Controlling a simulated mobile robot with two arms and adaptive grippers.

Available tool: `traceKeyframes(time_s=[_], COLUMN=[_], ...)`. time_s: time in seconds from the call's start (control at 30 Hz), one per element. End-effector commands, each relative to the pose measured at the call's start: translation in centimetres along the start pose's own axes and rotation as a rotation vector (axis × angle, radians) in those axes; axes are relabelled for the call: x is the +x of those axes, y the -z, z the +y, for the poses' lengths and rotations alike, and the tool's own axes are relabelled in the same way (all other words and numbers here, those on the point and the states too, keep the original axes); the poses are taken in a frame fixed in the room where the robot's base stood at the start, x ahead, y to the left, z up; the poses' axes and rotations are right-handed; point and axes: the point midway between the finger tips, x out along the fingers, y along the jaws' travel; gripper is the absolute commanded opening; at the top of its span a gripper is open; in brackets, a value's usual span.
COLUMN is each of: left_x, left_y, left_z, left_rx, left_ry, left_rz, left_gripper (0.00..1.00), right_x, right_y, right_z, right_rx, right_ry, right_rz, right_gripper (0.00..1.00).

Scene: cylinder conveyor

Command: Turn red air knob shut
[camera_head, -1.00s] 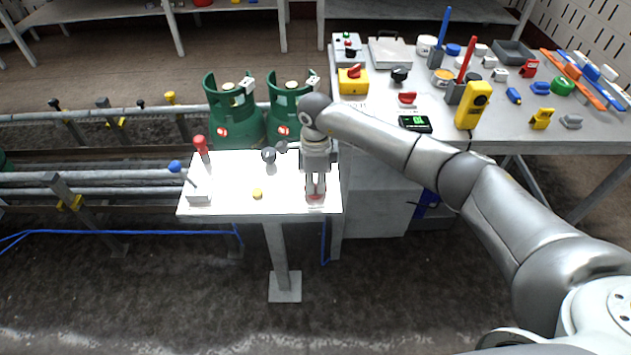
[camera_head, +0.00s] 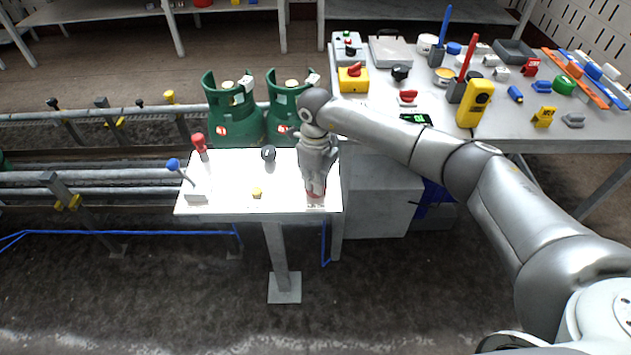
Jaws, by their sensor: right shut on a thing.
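The red air knob (camera_head: 315,197) is at the right front of the small white table (camera_head: 225,206). My right gripper (camera_head: 315,190) points down over it with its fingers shut on it. The gripper covers most of the knob, so its angle is hard to tell. My left gripper is not in the head view.
A grey workbench (camera_head: 598,130) with many parts is at right.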

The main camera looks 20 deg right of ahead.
Motion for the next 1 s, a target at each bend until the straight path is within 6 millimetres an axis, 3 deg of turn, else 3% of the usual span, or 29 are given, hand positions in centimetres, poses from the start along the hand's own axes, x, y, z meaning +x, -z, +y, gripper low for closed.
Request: traceKeyframes(time_s=[0.6, 1.0], left_x=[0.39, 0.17], left_y=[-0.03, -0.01], left_z=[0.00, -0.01], left_rx=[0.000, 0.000], left_ry=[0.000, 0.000], left_rz=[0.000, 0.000], left_gripper=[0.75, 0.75], right_x=[-0.12, -0.17], right_y=[-0.04, -0.05], right_z=[-0.08, -0.08], right_rx=[0.583, 0.882], right_ry=[0.001, 0.000], right_rz=[-0.002, -0.002], right_gripper=[0.00, 0.00])
